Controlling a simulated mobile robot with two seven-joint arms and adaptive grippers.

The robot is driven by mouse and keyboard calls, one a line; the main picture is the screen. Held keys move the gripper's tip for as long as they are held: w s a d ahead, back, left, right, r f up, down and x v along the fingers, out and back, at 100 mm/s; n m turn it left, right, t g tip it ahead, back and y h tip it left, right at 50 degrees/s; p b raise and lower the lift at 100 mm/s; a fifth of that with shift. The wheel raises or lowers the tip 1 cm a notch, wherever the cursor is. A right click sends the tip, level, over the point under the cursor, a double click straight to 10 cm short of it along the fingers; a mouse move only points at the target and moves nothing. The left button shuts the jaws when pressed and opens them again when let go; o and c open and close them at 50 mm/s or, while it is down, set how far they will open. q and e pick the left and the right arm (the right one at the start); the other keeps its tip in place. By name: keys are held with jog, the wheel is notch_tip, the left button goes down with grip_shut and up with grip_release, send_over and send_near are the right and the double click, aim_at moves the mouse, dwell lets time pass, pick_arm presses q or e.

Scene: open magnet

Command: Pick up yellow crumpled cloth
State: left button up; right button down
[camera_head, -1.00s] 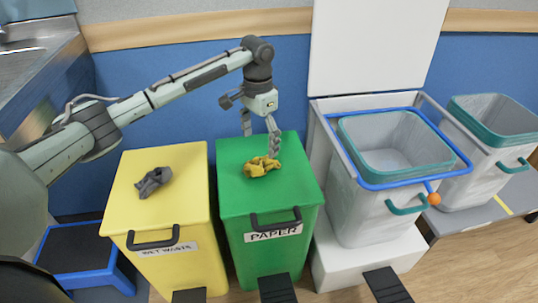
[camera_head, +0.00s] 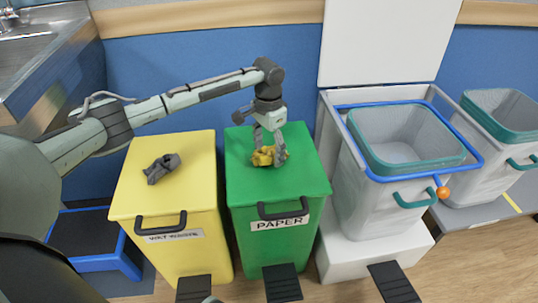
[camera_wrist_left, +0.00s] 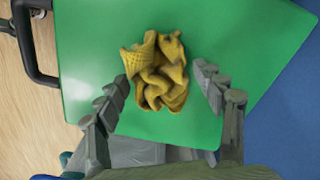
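The yellow crumpled cloth (camera_head: 263,157) lies on the lid of the green bin (camera_head: 290,187) marked PAPER. My left gripper (camera_head: 269,160) points down over the cloth, with its fingers on either side of it. In the left wrist view the cloth (camera_wrist_left: 157,72) sits between the two spread fingertips of my left gripper (camera_wrist_left: 162,80), with green lid showing between each finger and the cloth. The left gripper is open. My right gripper is not in view.
A yellow bin (camera_head: 190,205) with a dark grey crumpled cloth (camera_head: 162,168) on its lid stands to the left. To the right is an open white bin (camera_head: 375,215) with a raised lid (camera_head: 385,40). A sink (camera_head: 25,60) is at the far left.

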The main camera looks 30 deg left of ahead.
pick_arm(q)
jog(key=c, duration=0.4)
jog(key=shift+r, duration=0.2)
